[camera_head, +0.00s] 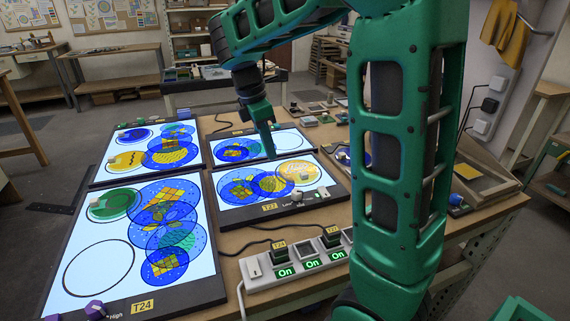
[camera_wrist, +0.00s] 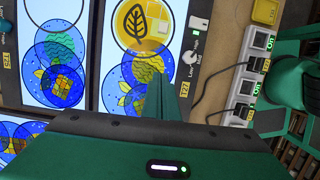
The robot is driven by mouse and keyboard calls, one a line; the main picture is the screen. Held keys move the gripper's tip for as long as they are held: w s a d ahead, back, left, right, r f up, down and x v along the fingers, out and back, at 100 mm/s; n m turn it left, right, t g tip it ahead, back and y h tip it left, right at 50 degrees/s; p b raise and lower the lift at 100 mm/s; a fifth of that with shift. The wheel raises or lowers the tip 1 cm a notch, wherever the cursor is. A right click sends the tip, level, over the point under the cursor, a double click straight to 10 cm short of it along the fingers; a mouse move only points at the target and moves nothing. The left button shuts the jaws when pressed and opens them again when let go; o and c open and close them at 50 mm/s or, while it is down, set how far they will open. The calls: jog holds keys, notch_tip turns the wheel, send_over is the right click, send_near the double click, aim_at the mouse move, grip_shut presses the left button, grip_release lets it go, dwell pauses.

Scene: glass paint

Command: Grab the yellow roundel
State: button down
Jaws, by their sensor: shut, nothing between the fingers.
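A yellow roundel (camera_head: 301,168) lies on the lit panel (camera_head: 225,201) at the near right of the table, with a small pale knob on it. In the wrist view a yellow roundel (camera_wrist: 128,30) with a dark leaf drawing lies at the top, just beyond the fingers. My gripper (camera_head: 272,156) is shut and empty, pointing down over the seam between the two right-hand panels, left of and beyond the yellow roundel. In the wrist view my gripper (camera_wrist: 166,85) shows as closed green fingers, which hide part of the panel.
Blue patterned roundels (camera_head: 238,187) overlap at the left of the same panel. Other lit panels with roundels stand to the left (camera_head: 75,225) and behind. A white power strip (camera_head: 292,270) with cables lies in front. My own arm hides the table's right side.

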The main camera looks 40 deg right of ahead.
aim_at(297, 181)
jog(key=x, duration=0.6)
jog(key=d+x, duration=0.1)
jog(key=x, duration=0.3)
jog(key=shift+s+r, duration=0.2)
jog(key=shift+s+d+f, duration=0.1)
jog(key=shift+s+d, duration=0.05)
jog(key=shift+d, duration=0.35)
jog(key=shift+s+d, duration=0.15)
jog(key=shift+d, duration=0.4)
jog(key=shift+s+d, duration=0.2)
jog(key=shift+d, duration=0.65)
